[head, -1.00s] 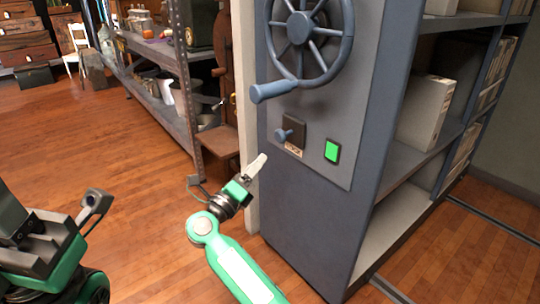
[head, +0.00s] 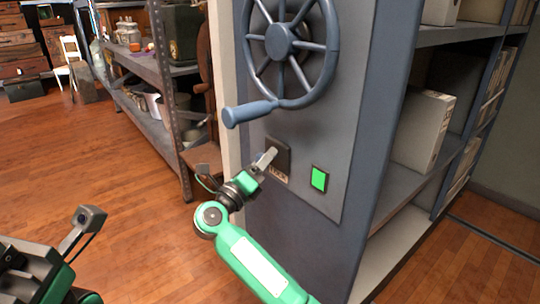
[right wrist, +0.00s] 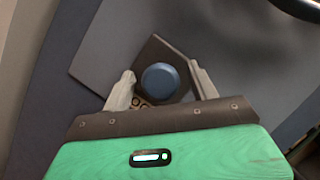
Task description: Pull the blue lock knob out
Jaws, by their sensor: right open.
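The blue lock knob (right wrist: 161,83) is a round cap on a dark square plate (right wrist: 158,52), seen face-on in the right wrist view. In the head view the plate (head: 285,152) is on the grey panel below the wheel, and my gripper largely hides the knob. My right gripper (head: 267,158) is open at the plate. Its two fingers stand on either side of the knob in the right wrist view, with gaps visible.
A large blue-grey handwheel (head: 290,40) with a protruding handle (head: 250,112) is just above the knob. A lit green button (head: 319,179) is to its right. Metal shelving (head: 150,100) stands behind on the left; open wooden floor lies left.

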